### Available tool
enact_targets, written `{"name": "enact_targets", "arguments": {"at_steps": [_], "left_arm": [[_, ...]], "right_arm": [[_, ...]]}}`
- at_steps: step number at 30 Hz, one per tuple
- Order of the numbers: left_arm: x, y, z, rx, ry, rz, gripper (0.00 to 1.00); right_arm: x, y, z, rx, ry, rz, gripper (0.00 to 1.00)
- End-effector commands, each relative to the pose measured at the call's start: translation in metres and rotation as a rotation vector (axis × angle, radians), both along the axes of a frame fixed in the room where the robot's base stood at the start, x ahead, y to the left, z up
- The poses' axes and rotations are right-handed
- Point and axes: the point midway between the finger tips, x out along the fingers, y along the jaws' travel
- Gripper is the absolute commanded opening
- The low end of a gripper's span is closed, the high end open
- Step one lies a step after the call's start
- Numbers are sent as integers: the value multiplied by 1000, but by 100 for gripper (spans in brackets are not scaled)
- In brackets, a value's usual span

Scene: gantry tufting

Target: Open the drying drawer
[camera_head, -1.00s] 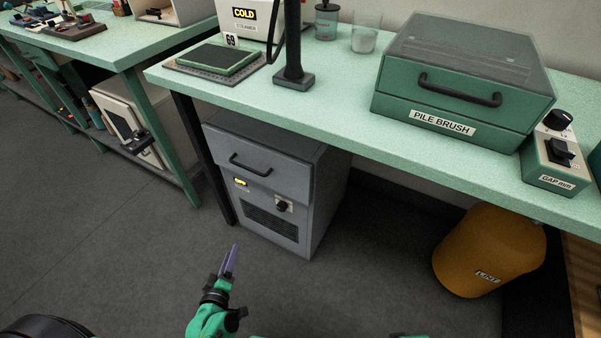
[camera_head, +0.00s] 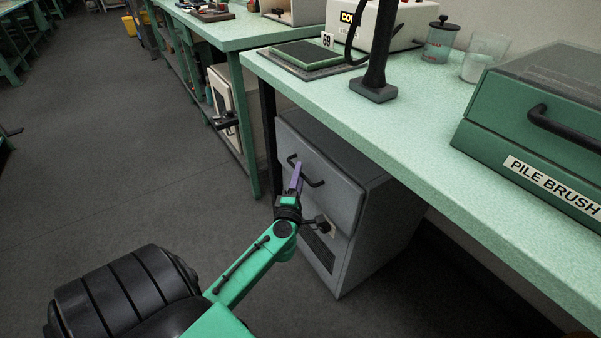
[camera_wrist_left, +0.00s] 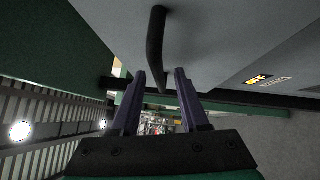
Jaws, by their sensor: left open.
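The drying drawer is the upper front (camera_head: 340,183) of a grey cabinet under the bench, and it looks shut. Its dark bar handle (camera_head: 314,183) lies across that front. My left gripper (camera_head: 298,170), with purple fingers, is at the handle and covers part of it. In the left wrist view my left gripper (camera_wrist_left: 160,76) is open, and the handle (camera_wrist_left: 156,45) runs down between its two fingertips. I cannot tell whether they touch. My right gripper is out of view.
The green bench top (camera_head: 430,140) overhangs the cabinet. On it stand a PILE BRUSH box (camera_head: 535,130), a black post foot (camera_head: 373,90), a green pad (camera_head: 305,54) and jars (camera_head: 441,40). The floor (camera_head: 130,170) to the left is clear.

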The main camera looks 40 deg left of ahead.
Motion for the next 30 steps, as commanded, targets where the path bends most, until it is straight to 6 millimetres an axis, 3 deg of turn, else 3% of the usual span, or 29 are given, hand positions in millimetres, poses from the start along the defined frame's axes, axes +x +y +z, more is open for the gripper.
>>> {"name": "enact_targets", "arguments": {"at_steps": [3,10,11,14,15,30], "left_arm": [[10,5,2,1,-1,-1,45],[11,6,1,0,1,0,45],[11,6,1,0,1,0,41],[11,6,1,0,1,0,3],[11,6,1,0,1,0,0],[11,6,1,0,1,0,0]], "right_arm": [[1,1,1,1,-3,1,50],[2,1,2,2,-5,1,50],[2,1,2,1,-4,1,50],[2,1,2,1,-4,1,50],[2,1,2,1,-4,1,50],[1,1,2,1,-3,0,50]]}}
